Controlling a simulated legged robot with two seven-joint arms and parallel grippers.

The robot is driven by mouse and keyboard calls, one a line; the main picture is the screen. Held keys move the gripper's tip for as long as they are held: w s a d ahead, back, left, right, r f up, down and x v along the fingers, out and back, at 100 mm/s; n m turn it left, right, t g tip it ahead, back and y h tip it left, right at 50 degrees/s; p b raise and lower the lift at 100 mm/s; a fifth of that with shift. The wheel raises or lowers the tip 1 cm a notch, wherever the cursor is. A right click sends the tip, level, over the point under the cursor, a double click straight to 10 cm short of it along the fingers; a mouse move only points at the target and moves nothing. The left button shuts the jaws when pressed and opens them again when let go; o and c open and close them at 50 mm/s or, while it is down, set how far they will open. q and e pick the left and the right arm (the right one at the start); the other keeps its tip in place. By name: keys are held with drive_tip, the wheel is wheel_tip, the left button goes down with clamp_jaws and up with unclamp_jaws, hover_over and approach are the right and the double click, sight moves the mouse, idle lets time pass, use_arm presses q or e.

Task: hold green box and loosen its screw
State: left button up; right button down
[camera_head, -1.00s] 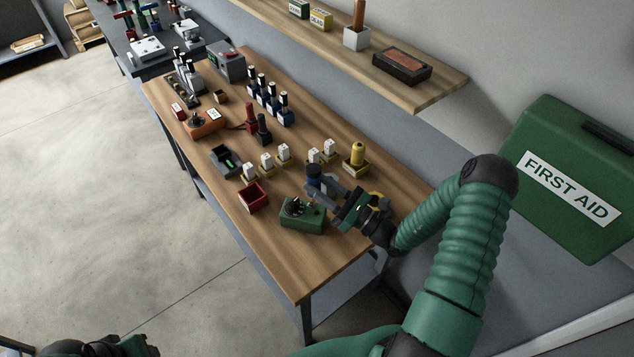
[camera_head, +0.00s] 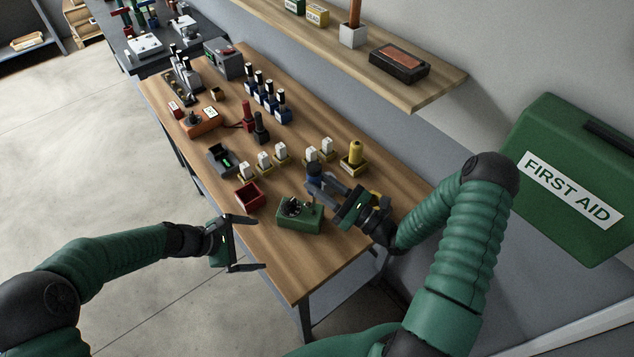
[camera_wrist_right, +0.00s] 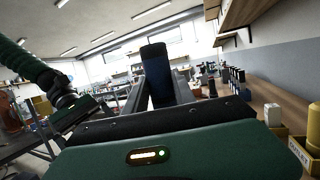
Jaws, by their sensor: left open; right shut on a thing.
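The green box (camera_head: 300,220) sits on the front part of the wooden bench, with a dark and metallic fitting on its top. A screw cannot be made out clearly at this size. My right gripper (camera_head: 316,182) is shut on a dark blue handled tool (camera_head: 313,170), just behind and right of the box. The tool's blue handle (camera_wrist_right: 157,78) stands up between the fingers in the right wrist view; its lower end is hidden. My left gripper (camera_head: 261,243) is open and empty, left of the box at the bench's front edge, its fingers pointing toward the box and apart from it.
A red bin (camera_head: 248,196) stands just left of the box. Yellow trays with white-topped items and a yellow bottle (camera_head: 354,153) stand behind. An orange device (camera_head: 201,122) and blue-based bottles (camera_head: 265,94) are farther along. Bare wood (camera_head: 300,265) lies in front of the box.

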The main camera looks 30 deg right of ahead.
sight(298, 217)
use_arm(q)
drive_tip(key=w+d+n+h, duration=0.1)
drive_tip(key=d, duration=0.1)
drive_tip(key=w+d+n+h, duration=0.1)
drive_tip(key=d+n, duration=0.1)
drive_tip(key=w+d+f+n+h, duration=0.1)
drive_tip(key=d+n, duration=0.1)
drive_tip(key=d, duration=0.1)
drive_tip(key=shift+w+d+t, duration=0.1)
drive_tip(key=shift+w+t, duration=0.15)
drive_tip(key=shift+t, duration=0.05)
drive_tip(key=shift+w+d+h, duration=0.1)
drive_tip(key=shift+w+h, duration=0.1)
drive_tip(key=shift+h, duration=0.1)
drive_tip(key=x, duration=0.9)
drive_tip(key=shift+s+d+f, duration=0.15)
drive_tip(key=shift+d+f, duration=0.05)
drive_tip(key=shift+d, duration=0.15)
drive_tip(key=shift+a, duration=0.1)
drive_tip(key=c, duration=1.2)
clamp_jaws()
drive_tip(key=shift+s+r, duration=0.1)
